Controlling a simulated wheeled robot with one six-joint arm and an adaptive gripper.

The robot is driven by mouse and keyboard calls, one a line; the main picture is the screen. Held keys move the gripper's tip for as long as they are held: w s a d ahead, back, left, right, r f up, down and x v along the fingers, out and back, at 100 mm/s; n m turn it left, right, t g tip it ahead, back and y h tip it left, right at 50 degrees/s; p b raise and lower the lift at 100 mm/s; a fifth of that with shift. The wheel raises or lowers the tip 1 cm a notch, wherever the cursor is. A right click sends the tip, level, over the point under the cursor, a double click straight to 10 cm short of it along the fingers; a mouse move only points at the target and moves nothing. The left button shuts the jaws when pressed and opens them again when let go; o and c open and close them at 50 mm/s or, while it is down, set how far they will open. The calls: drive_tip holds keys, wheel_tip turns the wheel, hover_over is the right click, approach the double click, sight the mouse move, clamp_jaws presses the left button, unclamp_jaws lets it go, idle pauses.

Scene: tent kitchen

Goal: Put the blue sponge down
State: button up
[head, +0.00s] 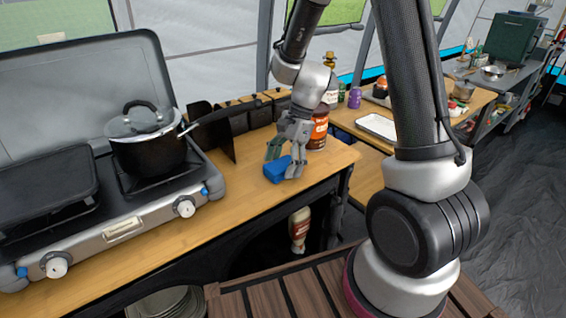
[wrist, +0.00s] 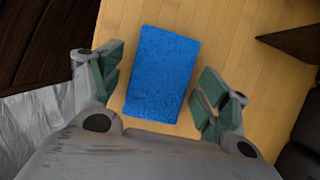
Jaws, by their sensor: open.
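The blue sponge (head: 277,169) lies on the wooden counter (head: 240,195), near its right end. In the wrist view the sponge (wrist: 161,75) is a blue rectangle between my two green-padded fingers, with bare wood showing on both sides of it. My gripper (head: 283,160) is open around the sponge and points down at the counter. In the wrist view, my gripper (wrist: 160,88) has a finger on each side and neither visibly touches the sponge. The sponge's lower edge comes close to my gripper's palm in that view.
A camp stove (head: 110,215) with a black lidded pot (head: 148,150) stands to the left. A white tray (head: 377,126) lies on the farther table. The counter in front of the sponge is clear.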

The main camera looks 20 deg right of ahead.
drive_tip(key=v, duration=1.1)
drive_tip(key=s+d+r+n+t+h, duration=0.2)
drive_tip(key=s+d+r+n, duration=0.3)
drive_tip(key=s, duration=0.5)
drive_tip(key=s+d+r+n+t+h, duration=0.2)
drive_tip(key=s+d+r+n+t, duration=0.1)
drive_tip(key=s+d+r+n, duration=0.2)
drive_tip(key=s+r+n, duration=0.2)
drive_tip(key=s+n, duration=0.2)
drive_tip(key=s, duration=0.1)
drive_tip(key=shift+s+d+r+t, duration=0.2)
drive_tip(key=shift+d+t, duration=0.05)
drive_tip(key=shift+t, duration=0.15)
drive_tip(key=shift+o, duration=0.5)
